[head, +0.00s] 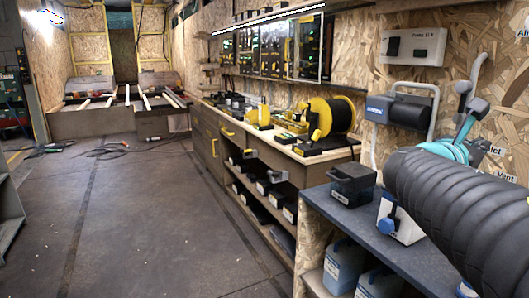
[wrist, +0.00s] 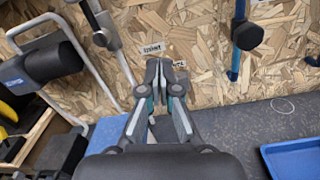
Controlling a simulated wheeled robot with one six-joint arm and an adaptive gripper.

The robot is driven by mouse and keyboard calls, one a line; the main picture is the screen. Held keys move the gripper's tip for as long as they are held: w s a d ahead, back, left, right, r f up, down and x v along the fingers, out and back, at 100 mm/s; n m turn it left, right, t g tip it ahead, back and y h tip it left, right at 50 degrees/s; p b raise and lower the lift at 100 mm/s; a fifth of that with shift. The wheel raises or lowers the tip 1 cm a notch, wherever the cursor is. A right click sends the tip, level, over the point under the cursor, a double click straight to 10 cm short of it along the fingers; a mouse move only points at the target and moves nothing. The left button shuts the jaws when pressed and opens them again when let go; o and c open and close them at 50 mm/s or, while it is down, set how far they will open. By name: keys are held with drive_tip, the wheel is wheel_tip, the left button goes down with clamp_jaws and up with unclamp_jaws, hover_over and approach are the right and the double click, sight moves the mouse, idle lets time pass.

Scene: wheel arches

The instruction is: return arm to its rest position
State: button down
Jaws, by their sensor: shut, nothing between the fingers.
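In the wrist view my gripper (wrist: 160,75) points at the chipboard wall. Its two dark fingers with teal and grey parts are together, with nothing seen between them. The fingertips overlap small wall labels in the picture; I cannot tell the distance to the wall. In the head view a dark ribbed shape fills the lower right and hides part of the bench there. The fingers cannot be made out in that view.
A grey pipe (wrist: 104,35) and a blue pipe (wrist: 240,38), each with a dark knob, flank my gripper. A blue tray (wrist: 292,158) lies at lower right. The grey bench (head: 345,218) carries a black box (head: 352,184). The floor (head: 150,220) at left is largely clear.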

drive_tip(key=s+a+f+m+g+y, duration=0.2)
drive_tip(key=s+a+f+m+y, duration=0.2)
drive_tip(key=f+m, duration=0.45)
drive_tip(key=s+a+f+m+g+y, duration=0.1)
drive_tip(key=s+a+f+m+y, duration=0.4)
drive_tip(key=f, duration=0.6)
drive_tip(key=s+a+f+m+y, duration=0.3)
drive_tip(key=a, duration=0.5)
drive_tip(key=s+a+f+m+y, duration=0.3)
drive_tip(key=a+f+m+y, duration=0.1)
drive_tip(key=a, duration=0.5)
drive_tip(key=shift+a+f+t, duration=0.2)
drive_tip(key=shift+a+t, duration=0.1)
drive_tip(key=shift+d, duration=0.1)
